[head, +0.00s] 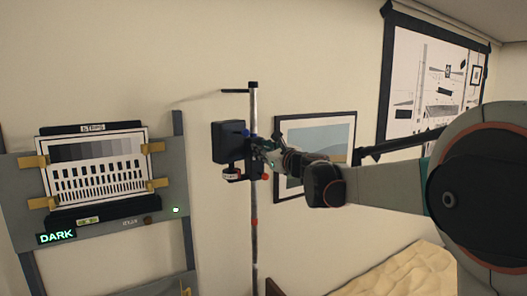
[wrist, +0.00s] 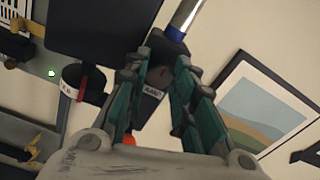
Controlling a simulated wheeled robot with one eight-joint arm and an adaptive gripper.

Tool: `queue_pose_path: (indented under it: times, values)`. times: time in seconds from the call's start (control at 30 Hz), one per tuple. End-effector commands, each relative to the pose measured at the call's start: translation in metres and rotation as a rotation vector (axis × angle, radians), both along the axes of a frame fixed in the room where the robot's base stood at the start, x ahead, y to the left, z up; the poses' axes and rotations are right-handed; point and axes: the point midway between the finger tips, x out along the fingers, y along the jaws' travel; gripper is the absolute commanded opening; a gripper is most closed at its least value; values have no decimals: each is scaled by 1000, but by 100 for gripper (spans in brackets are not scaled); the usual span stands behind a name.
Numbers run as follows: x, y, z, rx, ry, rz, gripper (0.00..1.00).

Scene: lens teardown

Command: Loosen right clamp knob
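A black box-like unit (head: 228,142) is mounted on an upright metal pole (head: 254,215); its dark body also shows in the wrist view (wrist: 100,25). In the head view my gripper (head: 262,148) is beside the pole, covering that knob.
A test chart (head: 97,165) on a grey stand with a green "DARK" display (head: 57,237) is at left. A framed landscape picture (head: 335,135) hangs behind my arm. A bed-like cover (head: 405,272) is at lower right.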

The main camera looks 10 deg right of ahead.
Motion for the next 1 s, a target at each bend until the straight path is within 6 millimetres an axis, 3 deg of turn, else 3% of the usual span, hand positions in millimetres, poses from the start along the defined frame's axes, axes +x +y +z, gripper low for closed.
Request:
queue_pose_path:
  times: [0.47,1.0]
  values:
    - [0,0,-1,-83,-27,0,0]
    - [0,1,-2,-528,-171,0,0]
